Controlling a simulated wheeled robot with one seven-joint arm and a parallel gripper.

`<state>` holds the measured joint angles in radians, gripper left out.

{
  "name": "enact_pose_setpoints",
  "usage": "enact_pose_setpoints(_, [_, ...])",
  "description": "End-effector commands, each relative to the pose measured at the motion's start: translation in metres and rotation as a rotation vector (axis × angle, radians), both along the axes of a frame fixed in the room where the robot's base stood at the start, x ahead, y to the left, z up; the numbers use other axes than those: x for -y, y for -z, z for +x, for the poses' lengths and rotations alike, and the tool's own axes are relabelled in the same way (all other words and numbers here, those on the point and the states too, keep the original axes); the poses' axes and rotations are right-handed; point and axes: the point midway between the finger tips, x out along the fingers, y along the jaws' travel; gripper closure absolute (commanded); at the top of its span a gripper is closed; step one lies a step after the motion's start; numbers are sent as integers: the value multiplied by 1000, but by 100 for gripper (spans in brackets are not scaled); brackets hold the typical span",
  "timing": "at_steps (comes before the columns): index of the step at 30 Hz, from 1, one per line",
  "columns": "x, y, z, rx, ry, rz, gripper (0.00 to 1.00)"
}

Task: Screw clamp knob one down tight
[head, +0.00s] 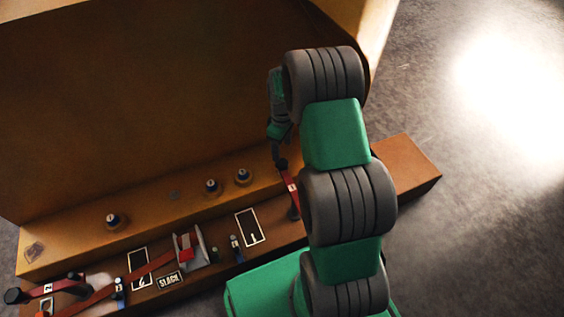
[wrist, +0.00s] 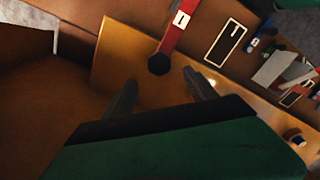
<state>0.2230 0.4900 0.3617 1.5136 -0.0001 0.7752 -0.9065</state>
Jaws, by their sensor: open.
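A red clamp bar (head: 291,187) with a white label, seemingly marked 1, stands at the right part of the brown bench. In the wrist view the red bar (wrist: 178,30) ends in a dark faceted knob (wrist: 159,64). My gripper (wrist: 160,77) is open, with its two dark fingers apart and the knob just beyond and between their tips. I cannot tell how far the tips are from the knob in depth. In the head view my arm hides part of my gripper (head: 277,150) and the bar's surroundings.
A second red bar (head: 48,288), labelled 2, lies at the far left with a black knob (head: 13,296). A grey bracket (head: 197,243) stands mid-bench near a SLACK plate (head: 170,281). Several small round knobs line the ledge (head: 160,208). A tall brown wall (head: 140,100) rises behind.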

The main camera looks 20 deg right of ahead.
Motion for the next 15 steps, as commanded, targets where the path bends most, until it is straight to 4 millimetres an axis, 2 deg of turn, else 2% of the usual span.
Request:
enact_pose_setpoints(10, [2,62,1,-3,-9,1,34])
enact_pose_setpoints(15, [2,80,1,-1,-9,0,34])
